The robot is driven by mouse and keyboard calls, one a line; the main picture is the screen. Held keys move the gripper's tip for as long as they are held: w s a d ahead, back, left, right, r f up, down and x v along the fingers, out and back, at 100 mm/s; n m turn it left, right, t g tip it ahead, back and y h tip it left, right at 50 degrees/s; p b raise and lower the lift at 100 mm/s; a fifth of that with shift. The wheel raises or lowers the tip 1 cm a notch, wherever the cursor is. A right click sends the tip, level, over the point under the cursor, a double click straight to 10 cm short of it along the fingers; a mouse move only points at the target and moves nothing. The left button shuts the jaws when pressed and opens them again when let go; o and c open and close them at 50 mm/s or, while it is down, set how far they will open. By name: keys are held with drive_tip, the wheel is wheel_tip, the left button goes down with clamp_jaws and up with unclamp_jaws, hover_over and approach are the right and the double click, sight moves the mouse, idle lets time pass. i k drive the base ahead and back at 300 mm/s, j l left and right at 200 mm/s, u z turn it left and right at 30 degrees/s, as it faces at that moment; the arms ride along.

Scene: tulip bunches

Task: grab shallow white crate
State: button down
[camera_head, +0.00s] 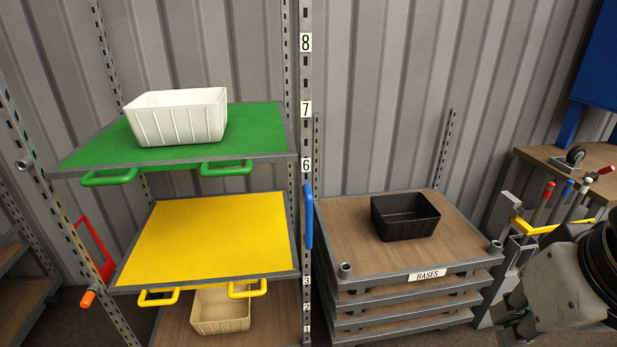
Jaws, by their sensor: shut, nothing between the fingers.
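The white crate (178,118) stands upright on the green top shelf (250,135) of the rack at left. It has ribbed, slightly flared sides and an open top. I cannot see its inside floor. My gripper (508,318) is at the lower right edge, pointing left and down. It is shut and empty, far to the right of the white crate and lower in the picture. Its fingertips show only in part.
A bare yellow shelf (205,240) with yellow handles is below the green one. A beige crate (221,312) sits beneath it. A black crate (405,217) stands on the stacked wooden bases (350,225). A workbench (575,155) with tools is at right.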

sight(176, 117)
drive_tip(key=u, duration=0.9)
drive_tip(key=k+l, duration=0.15)
drive_tip(key=k+u, duration=0.05)
